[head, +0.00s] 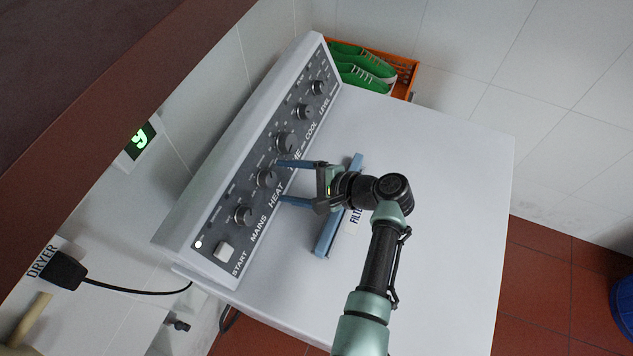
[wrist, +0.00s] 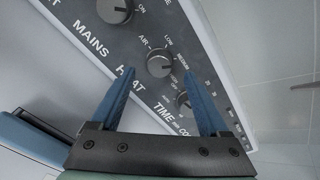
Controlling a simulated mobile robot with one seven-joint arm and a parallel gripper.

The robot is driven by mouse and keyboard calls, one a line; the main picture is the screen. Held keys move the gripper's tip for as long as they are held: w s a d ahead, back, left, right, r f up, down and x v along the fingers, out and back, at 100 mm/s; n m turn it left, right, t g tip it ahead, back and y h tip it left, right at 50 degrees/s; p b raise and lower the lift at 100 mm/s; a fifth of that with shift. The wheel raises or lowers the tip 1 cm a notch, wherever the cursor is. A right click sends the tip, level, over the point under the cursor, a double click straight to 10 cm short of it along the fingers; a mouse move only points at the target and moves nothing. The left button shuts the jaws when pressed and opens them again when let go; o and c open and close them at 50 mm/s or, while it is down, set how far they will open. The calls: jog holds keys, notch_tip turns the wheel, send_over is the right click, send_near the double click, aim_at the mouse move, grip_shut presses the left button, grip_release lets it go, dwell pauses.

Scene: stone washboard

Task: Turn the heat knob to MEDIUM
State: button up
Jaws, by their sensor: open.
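The heat knob (head: 266,179) is a round dark knob with a silvery face on the dryer's slanted black panel, above the HEAT label. In the wrist view the heat knob (wrist: 160,63) lies between my finger lines, with AIR, LOW and MEDIUM printed around it. Its pointer is too small to read surely. My gripper (head: 281,181) is open, its two blue fingers reaching toward the panel on either side of the knob. The fingers also show in the wrist view (wrist: 157,68); I see no contact with the knob.
The mains knob (head: 243,215) and time knob (head: 286,143) flank the heat knob closely. A white start button (head: 224,249) is at the panel's lower end. A blue filter handle (head: 325,240) lies on the white top below my gripper. An orange crate (head: 405,75) holds green shoes behind.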

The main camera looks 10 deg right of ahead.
jog(key=b+v, duration=0.1)
jog(key=v, duration=0.7)
jog(key=shift+d, duration=0.25)
jog(key=shift+s, duration=0.15)
